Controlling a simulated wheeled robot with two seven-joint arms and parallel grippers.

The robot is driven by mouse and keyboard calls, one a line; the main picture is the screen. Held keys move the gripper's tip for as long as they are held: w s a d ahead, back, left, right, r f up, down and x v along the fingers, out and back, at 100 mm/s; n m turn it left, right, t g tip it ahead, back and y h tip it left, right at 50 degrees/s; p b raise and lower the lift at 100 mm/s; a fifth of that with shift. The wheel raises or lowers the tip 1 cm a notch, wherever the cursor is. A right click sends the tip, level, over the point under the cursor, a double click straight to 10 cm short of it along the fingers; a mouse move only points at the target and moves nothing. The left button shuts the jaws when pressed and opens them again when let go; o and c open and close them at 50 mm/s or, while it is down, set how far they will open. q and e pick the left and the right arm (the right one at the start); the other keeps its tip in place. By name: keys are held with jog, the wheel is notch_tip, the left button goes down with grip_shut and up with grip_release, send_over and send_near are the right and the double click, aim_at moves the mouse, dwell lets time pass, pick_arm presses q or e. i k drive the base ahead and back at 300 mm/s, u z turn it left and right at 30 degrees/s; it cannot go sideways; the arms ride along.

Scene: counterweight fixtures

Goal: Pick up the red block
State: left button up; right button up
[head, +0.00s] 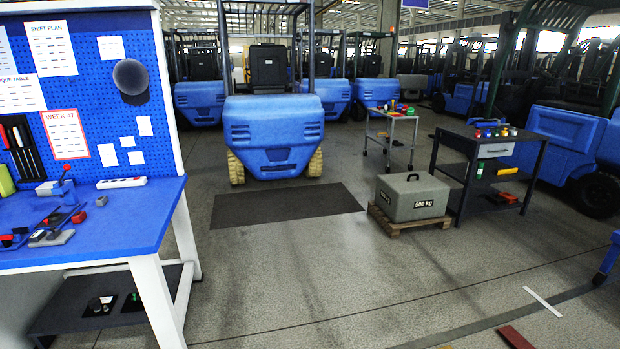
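Several red things are in view, and I cannot tell which is the red block. A dark red flat bar (515,338) lies on the floor at the bottom right, cut off by the picture edge. A small red piece (79,217) sits among the tools and fixtures on the blue workbench (130,225) at the left. Another red item (508,197) lies on the lower shelf of the dark cart (470,165) at the right. Neither of my grippers shows in the head view.
A grey 500 kg weight (412,198) stands on a wooden pallet (388,222) beside the dark cart. A blue forklift (274,135) stands behind a dark mat (287,206). A small wheeled cart (391,130) stands farther back. The middle floor is clear.

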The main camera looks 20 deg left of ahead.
aim_at(79, 216)
jog(key=u, duration=0.15)
jog(key=i, duration=2.5)
jog(key=u, duration=0.55)
jog(key=i, duration=2.1)
jog(key=u, duration=1.7)
jog(key=i, duration=1.25)
jog(key=u, duration=1.15)
